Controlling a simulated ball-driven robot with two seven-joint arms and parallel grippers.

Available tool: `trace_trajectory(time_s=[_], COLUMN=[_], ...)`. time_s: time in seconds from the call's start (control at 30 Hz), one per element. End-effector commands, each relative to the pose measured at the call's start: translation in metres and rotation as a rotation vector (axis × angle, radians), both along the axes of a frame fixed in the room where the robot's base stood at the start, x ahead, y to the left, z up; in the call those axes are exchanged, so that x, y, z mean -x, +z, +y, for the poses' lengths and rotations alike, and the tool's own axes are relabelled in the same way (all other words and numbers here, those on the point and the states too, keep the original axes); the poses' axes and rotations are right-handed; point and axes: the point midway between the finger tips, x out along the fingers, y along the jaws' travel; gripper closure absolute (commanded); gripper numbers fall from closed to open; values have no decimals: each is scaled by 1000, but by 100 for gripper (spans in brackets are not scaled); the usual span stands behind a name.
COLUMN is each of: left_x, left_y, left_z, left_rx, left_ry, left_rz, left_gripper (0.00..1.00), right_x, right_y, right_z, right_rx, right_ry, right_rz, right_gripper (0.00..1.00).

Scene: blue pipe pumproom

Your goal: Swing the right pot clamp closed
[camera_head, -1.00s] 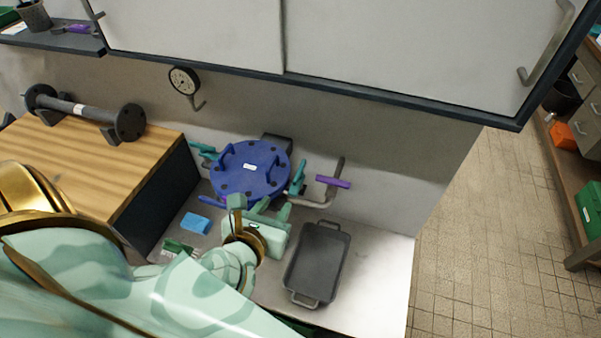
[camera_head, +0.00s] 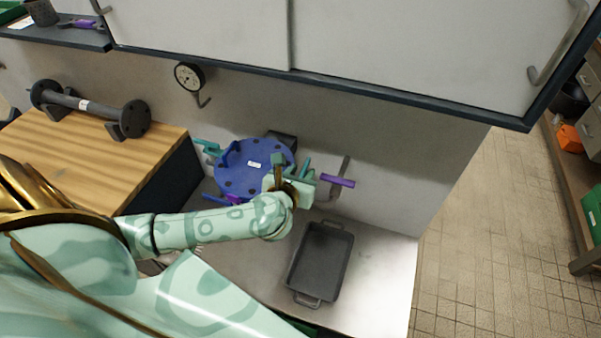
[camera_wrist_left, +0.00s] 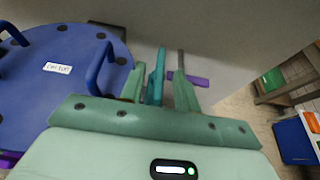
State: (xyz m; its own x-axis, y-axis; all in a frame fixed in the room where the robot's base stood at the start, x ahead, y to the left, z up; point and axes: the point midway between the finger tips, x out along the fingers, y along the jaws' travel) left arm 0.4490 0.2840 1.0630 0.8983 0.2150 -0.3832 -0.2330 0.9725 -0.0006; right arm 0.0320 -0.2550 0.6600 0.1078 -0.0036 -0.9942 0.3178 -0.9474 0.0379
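The blue round pot lid (camera_head: 254,170) with dark bolts lies on the counter; it also shows in the left wrist view (camera_wrist_left: 60,95). The right pot clamp is a teal bar (camera_head: 304,166) at the lid's right edge. In the left wrist view the teal bar (camera_wrist_left: 158,72) stands between my two fingers. My left gripper (camera_head: 301,176) is open around the bar, with a thin gap at the right finger; I cannot tell whether the left finger touches it. The clamp's base is hidden by the gripper. The left pot clamp (camera_head: 207,147) is teal too. My right gripper is out of view.
A purple-handled valve (camera_head: 337,181) on a grey pipe stands just right of the gripper. A dark tray (camera_head: 320,262) lies on the counter in front. A gauge (camera_head: 188,77) hangs on the wall. A wooden bench (camera_head: 95,170) is at left, wall cabinets above.

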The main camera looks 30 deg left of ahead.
Motion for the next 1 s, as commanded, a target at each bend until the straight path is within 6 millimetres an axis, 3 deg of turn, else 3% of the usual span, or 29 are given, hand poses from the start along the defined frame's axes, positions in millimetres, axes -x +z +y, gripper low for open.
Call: trace_trajectory(time_s=[0.07, 0.17, 0.2, 0.67, 1.0], left_x=[0, 0, 0, 1, 1], left_y=[0, 0, 0, 0, 0], left_z=[0, 0, 0, 3, 11], left_rx=[0, 0, 0, -3, -6], left_ry=[0, 0, 0, -66, -324], left_rz=[0, 0, 0, 1, 2], left_gripper=[68, 96, 100, 100, 100], right_x=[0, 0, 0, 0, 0], right_y=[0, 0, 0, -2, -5], right_z=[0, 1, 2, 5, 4], right_rx=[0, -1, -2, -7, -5], right_ry=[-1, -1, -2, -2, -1], right_rz=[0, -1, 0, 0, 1], right_gripper=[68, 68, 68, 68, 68])
